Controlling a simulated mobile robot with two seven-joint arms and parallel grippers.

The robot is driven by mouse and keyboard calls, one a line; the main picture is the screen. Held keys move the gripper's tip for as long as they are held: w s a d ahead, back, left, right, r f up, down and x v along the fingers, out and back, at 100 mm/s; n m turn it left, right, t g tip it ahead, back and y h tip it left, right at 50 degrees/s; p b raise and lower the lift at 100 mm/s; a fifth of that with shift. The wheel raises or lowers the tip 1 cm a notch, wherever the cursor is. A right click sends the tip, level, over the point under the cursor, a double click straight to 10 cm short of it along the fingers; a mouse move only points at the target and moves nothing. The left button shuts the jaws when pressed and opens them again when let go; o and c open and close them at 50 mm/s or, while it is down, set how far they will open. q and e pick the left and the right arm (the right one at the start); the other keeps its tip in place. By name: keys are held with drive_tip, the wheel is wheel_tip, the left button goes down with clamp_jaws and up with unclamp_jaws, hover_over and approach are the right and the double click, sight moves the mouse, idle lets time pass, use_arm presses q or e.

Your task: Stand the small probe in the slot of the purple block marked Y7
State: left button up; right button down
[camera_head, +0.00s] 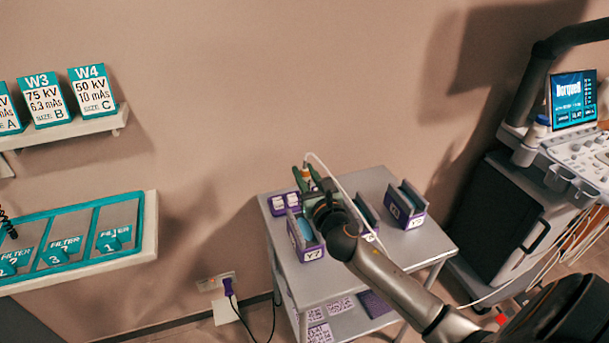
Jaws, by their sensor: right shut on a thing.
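My right gripper (308,180), with green fingers, is above the far left part of the grey cart top. It is shut on the small probe (306,172), which shows a pale and orange end between the fingertips and a white cable running off to the right. Most of the probe is hidden by the fingers. The purple block marked Y7 (312,254) stands at the cart's front left, just below the gripper in the picture. Its upper part holds teal and grey plates; my gripper partly covers its far end. My left gripper is not in view.
The cart top (343,262) also bears a purple block (405,213) at the right, another (366,212) partly behind my arm, and a purple piece (283,203) at the far left. An ultrasound machine (520,200) stands right. Shelves (148,228) hang at left.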

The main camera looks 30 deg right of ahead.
drive_tip(key=shift+f+b, duration=2.2)
drive_tip(key=shift+b, duration=0.1)
drive_tip(key=shift+f+b, duration=0.9)
drive_tip(key=shift+f, duration=0.6)
drive_tip(key=shift+f+b, duration=0.35)
drive_tip(key=c, duration=0.6)
unclamp_jaws()
drive_tip(key=shift+f, duration=0.1)
drive_tip(key=shift+s+a, duration=0.1)
drive_tip(key=v, duration=1.2)
drive_tip(key=shift+s, duration=0.2)
